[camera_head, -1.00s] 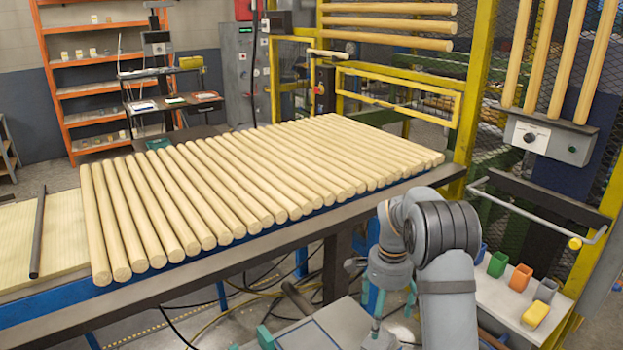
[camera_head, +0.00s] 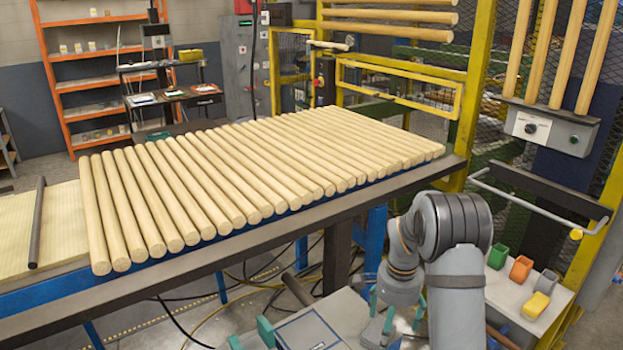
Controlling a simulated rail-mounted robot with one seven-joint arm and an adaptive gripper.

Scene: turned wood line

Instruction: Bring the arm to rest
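My grey arm with dark ringed joints (camera_head: 455,222) reaches in from the lower right and bends down over the bench at the lower middle. Its wrist (camera_head: 400,284) hangs in front of the long table of rods. My gripper (camera_head: 403,314) is at the low end of the wrist, small and partly hidden. Teal upright pieces show there, and I cannot tell which are fingers and which belong to the bench. I see nothing clearly held, and the finger gap cannot be made out.
Pale turned rods (camera_head: 250,175) lie side by side on the long table. A dark bar (camera_head: 37,222) lies at left.

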